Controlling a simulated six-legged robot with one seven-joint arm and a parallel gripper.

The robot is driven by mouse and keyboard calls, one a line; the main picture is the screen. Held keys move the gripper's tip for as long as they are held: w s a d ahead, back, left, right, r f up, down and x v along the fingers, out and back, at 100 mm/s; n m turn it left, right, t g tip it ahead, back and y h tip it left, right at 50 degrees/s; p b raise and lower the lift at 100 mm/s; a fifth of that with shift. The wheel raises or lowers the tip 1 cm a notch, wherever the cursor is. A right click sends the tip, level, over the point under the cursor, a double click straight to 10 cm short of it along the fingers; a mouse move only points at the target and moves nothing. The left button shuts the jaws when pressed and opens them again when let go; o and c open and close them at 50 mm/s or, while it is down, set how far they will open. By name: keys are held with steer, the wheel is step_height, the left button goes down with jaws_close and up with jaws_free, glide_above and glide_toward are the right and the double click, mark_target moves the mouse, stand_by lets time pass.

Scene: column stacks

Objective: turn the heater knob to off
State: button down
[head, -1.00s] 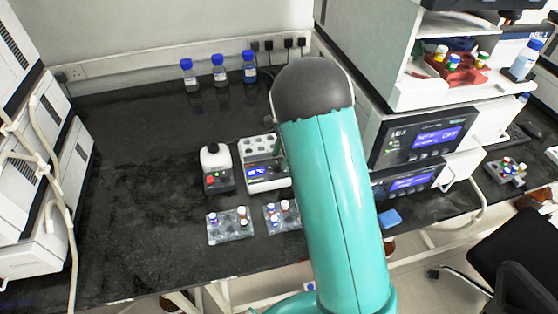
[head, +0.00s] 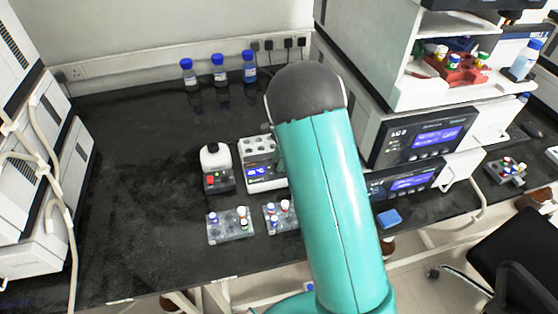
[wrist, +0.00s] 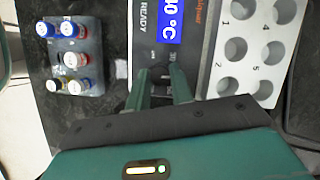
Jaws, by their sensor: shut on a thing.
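The heater (head: 264,184) is a white block with round wells and a blue display, on the dark bench left of my arm in the head view. In the wrist view the heater (wrist: 250,65) shows numbered wells on the right, and its dark front panel carries "READY" and a lit °C display. The dark knob (wrist: 158,73) sits on that panel below the display, partly hidden by my fingers. My gripper (wrist: 158,80) is shut on the knob, one green finger on each side. In the head view my arm hides most of the gripper, and the knob cannot be seen.
A small device with a white top (head: 214,160) stands just left of the heater. Clear racks with capped vials stand in front, one at left (head: 230,227) and one nearer my arm (head: 279,222). Blue-capped bottles (head: 219,73) stand at the back.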

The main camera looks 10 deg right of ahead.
steer(key=shift+n, duration=0.3)
steer(key=n+g, duration=0.1)
steer(key=n, duration=0.2)
steer(key=n+g+h, duration=0.1)
steer(key=n, duration=0.2)
steer(key=shift+w+a, duration=0.1)
steer(key=shift+w, duration=0.1)
steer(key=n, duration=0.2)
steer(key=n+h, duration=0.1)
steer(key=n, duration=0.1)
steer(key=shift+a+g+h, duration=0.1)
steer(key=shift+g+h, duration=0.2)
steer(key=shift+g, duration=0.1)
steer(key=n+h, duration=0.1)
steer(key=n, duration=0.2)
steer(key=shift+w+a+r+n, duration=0.1)
steer(key=shift+n, duration=0.2)
steer(key=n+h, duration=0.2)
steer(key=n, duration=0.2)
steer(key=shift+a, duration=0.1)
steer(key=shift+a+n+t+h, duration=0.1)
steer(key=shift+n+t+h, duration=0.25)
steer(key=shift+n, duration=1.05)
steer(key=shift+n+t+h, duration=0.15)
steer(key=shift+n+h, duration=0.4)
steer(key=shift+n, duration=0.85)
steer(key=c, duration=1.2)
jaws_free()
steer(key=shift+c, duration=0.2)
